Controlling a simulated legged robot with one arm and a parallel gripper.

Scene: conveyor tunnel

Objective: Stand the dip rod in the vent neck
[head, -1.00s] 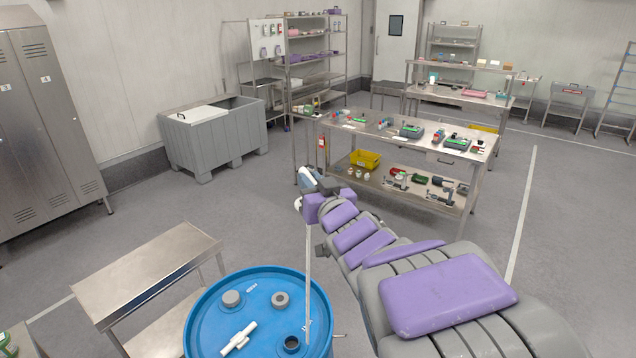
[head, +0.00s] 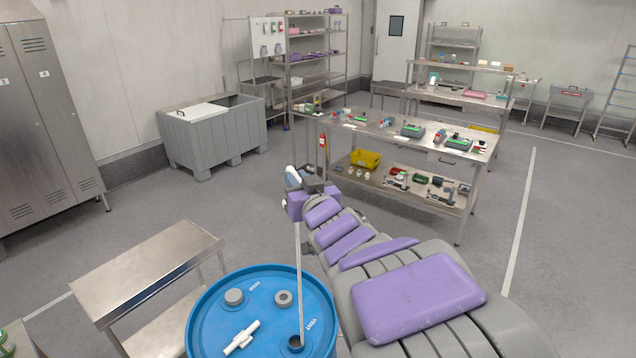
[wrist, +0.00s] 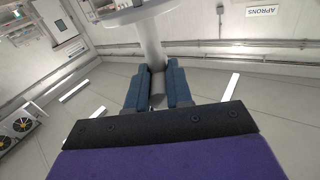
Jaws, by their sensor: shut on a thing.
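My gripper (wrist: 157,92) has its two blue fingers closed on a grey cylindrical part of the dip rod (wrist: 157,78). In the head view the dip rod (head: 299,280) is a thin pale rod hanging almost upright below my gripper (head: 303,190). Its lower end meets the dark open vent neck (head: 290,347) on the lid of the blue drum (head: 212,318). I cannot tell whether the tip is inside the neck or just in front of or above it.
Two round grey caps (head: 234,297) (head: 283,298) and a white fitting (head: 241,338) sit on the drum lid. A steel bench (head: 150,262) stands left of the drum. A long worktable (head: 375,130) with tools stands behind. Open floor lies between.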

